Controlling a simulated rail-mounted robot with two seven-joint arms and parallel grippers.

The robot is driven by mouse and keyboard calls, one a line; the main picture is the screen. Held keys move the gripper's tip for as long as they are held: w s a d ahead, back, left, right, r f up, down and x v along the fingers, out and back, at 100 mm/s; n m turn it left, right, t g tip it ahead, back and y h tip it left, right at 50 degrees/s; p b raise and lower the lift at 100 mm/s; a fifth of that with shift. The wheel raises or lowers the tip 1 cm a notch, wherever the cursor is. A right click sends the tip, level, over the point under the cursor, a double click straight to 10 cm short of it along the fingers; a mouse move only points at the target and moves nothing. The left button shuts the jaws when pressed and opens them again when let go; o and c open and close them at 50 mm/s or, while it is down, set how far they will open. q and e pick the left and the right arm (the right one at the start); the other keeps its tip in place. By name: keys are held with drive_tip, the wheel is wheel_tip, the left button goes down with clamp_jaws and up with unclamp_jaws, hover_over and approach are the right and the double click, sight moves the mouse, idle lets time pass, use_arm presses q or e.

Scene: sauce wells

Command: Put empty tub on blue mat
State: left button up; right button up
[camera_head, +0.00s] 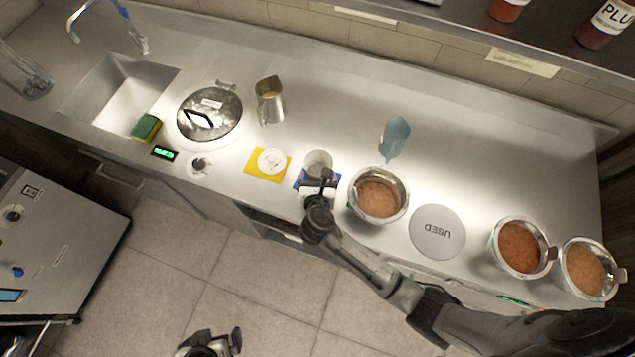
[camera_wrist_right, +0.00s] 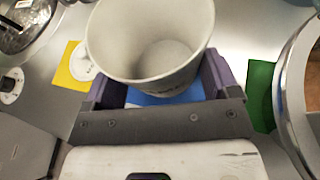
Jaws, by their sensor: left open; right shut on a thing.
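The empty tub (camera_head: 318,158) is a pale, upright, open-topped cup; its bare inside shows in the right wrist view (camera_wrist_right: 165,50). My right gripper (camera_head: 318,180) is shut on the tub, with a finger on either side of it. The blue mat (camera_head: 337,179) lies directly beneath the tub and gripper, mostly covered; a strip of it shows in the right wrist view (camera_wrist_right: 165,99). I cannot tell whether the tub's base touches the mat. My left gripper (camera_head: 212,346) is open and empty, low over the floor at the bottom edge.
A yellow mat (camera_head: 254,173) with a white lid (camera_head: 271,161) lies left of the blue mat. A metal pot of brown sauce (camera_head: 379,195) stands close on the right, by a green mat (camera_wrist_right: 261,96).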

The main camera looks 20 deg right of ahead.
wheel_tip(320, 180, down, 4)
drive_tip(key=shift+r+b, duration=0.2)
drive_tip(key=shift+b, duration=0.15)
drive_tip(key=o, duration=1)
drive_tip(key=shift+f, duration=0.1)
drive_tip(key=shift+c, duration=0.2)
drive_tip(key=shift+r, duration=0.2)
drive_tip(key=p+v, duration=0.1)
drive_tip(key=v, duration=1.1)
drive_tip(key=shift+f, duration=0.1)
